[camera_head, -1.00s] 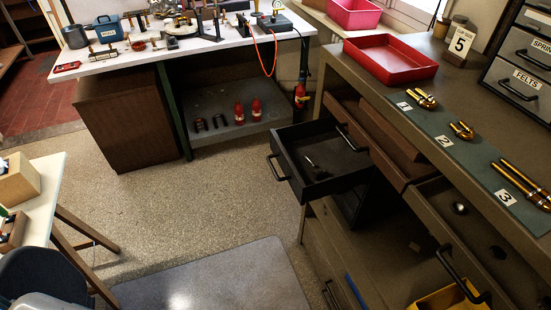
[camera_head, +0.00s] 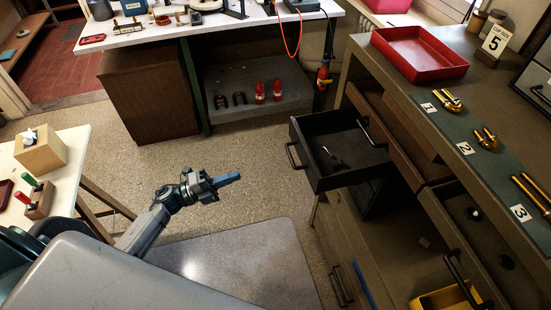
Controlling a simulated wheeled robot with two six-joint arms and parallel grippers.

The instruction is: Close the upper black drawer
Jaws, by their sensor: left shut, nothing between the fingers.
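The upper black drawer (camera_head: 312,182) stands pulled out of the bench cabinet on the right, with its bar handle (camera_head: 292,157) facing left. A small dark item lies inside it. My left gripper (camera_head: 228,180) reaches in from the lower left and points right toward the drawer. Its blue-grey fingers are shut and empty, with a clear gap between them and the drawer handle. My right gripper is out of the picture.
A larger brown drawer (camera_head: 447,228) is also open, to the right of the black one. A red tray (camera_head: 418,68) and brass parts lie on the benchtop. A side table (camera_head: 66,180) stands at left. The floor between is clear.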

